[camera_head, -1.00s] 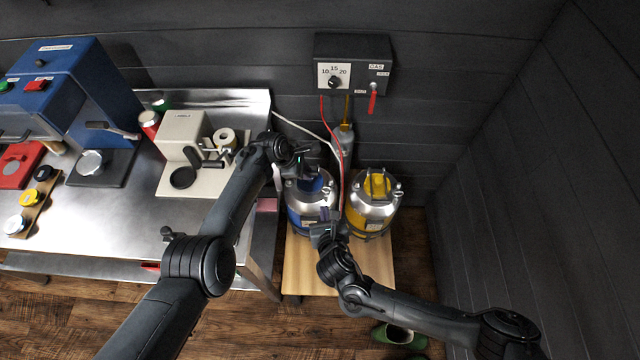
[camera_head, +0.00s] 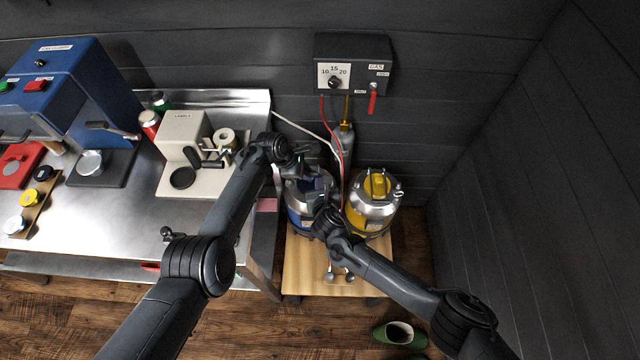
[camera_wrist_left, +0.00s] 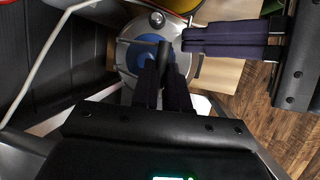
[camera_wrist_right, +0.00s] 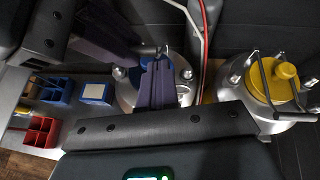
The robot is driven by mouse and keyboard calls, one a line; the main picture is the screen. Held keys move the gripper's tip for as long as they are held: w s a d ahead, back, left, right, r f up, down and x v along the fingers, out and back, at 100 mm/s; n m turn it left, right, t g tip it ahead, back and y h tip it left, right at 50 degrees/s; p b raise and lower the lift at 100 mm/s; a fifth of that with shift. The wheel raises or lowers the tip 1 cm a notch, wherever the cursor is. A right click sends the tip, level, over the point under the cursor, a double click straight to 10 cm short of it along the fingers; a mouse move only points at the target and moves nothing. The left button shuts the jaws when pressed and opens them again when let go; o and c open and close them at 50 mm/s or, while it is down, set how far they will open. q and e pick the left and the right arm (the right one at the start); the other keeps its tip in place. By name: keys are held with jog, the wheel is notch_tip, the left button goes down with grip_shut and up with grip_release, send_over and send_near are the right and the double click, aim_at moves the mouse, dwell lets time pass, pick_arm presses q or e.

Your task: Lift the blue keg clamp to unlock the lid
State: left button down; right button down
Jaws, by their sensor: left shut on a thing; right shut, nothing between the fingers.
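The blue keg (camera_head: 299,218) stands left of the yellow keg on a wooden platform, its silver top and blue lid (camera_wrist_left: 150,50) partly hidden by my grippers. My left gripper (camera_wrist_left: 164,68) is over the lid, shut on the dark grip of the blue keg clamp (camera_wrist_left: 163,50). How far the clamp is raised cannot be told. My right gripper (camera_wrist_right: 158,68) is shut and empty over the keg's top. In the left wrist view its fingers (camera_wrist_left: 190,40) reach in from the right, close to the clamp grip; contact cannot be told.
The yellow keg (camera_head: 372,208) stands close on the right, its clamp (camera_wrist_right: 268,80) showing a dark grip. A gas box (camera_head: 352,62) with hoses hangs on the wall behind. The steel bench (camera_head: 120,215) is at the left. The wooden platform's front (camera_head: 310,280) is mostly clear.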

pick_arm(q)
jog(key=shift+a+f, duration=0.15)
pick_arm(e)
jog(key=shift+w, duration=0.2)
pick_arm(q)
jog(key=shift+s+f, duration=0.1)
pick_arm(e)
jog(key=shift+w+r, duration=0.55)
jog(key=shift+w, duration=0.2)
pick_arm(q)
jog(key=c, duration=1.1)
grip_release()
jog(key=shift+s, duration=0.1)
jog(key=shift+d, duration=0.2)
jog(key=shift+r, duration=0.25)
pick_arm(e)
jog(key=shift+s+f, duration=0.1)
jog(key=shift+f, duration=0.05)
